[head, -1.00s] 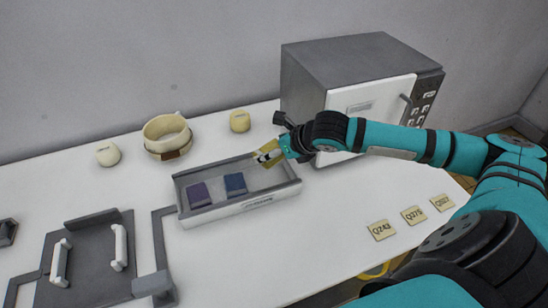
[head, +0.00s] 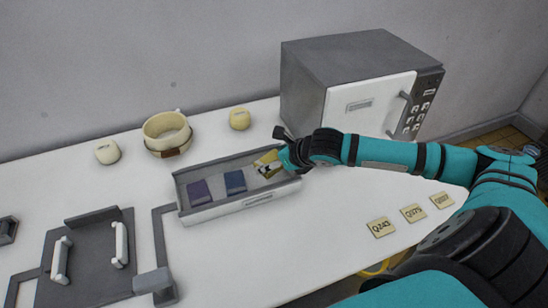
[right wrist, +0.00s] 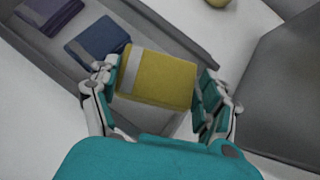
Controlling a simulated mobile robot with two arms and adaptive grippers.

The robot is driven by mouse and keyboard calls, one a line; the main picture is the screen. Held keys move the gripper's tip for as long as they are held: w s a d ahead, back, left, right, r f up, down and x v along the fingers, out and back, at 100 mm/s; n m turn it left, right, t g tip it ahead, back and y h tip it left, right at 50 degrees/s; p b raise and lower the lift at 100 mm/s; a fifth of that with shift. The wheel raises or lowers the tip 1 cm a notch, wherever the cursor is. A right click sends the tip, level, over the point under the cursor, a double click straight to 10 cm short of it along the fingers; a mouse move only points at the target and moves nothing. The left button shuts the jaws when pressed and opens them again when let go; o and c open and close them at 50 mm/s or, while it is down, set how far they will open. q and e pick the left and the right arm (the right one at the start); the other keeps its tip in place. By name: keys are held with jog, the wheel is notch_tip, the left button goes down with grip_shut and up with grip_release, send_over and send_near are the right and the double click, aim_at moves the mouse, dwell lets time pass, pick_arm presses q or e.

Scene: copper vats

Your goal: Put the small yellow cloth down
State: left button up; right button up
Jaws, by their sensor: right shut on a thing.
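The small yellow cloth (right wrist: 158,78) is a folded block with a pale grey band, between the fingers of my right gripper (right wrist: 155,95). In the head view the yellow cloth (head: 267,160) is at the right end of the grey tray (head: 226,207), partly hidden by the gripper (head: 275,165). My right gripper is shut on it. I cannot tell whether the cloth touches the tray floor. A purple cloth (head: 199,192) and a blue cloth (head: 235,181) lie in the tray to the left. My left gripper does not show.
A microwave-like oven (head: 345,85) stands behind and right of the tray. A cream pot (head: 167,132) and two small cream jars (head: 107,152) stand behind the tray. Several label cards (head: 381,227) lie at right. A grey board with white handles (head: 90,258) lies at front left.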

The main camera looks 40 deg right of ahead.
jog(key=o, duration=1.2)
jog(key=shift+r, duration=0.15)
jog(key=shift+r, duration=0.35)
jog(key=v, duration=1.2)
jog(key=shift+r, duration=0.2)
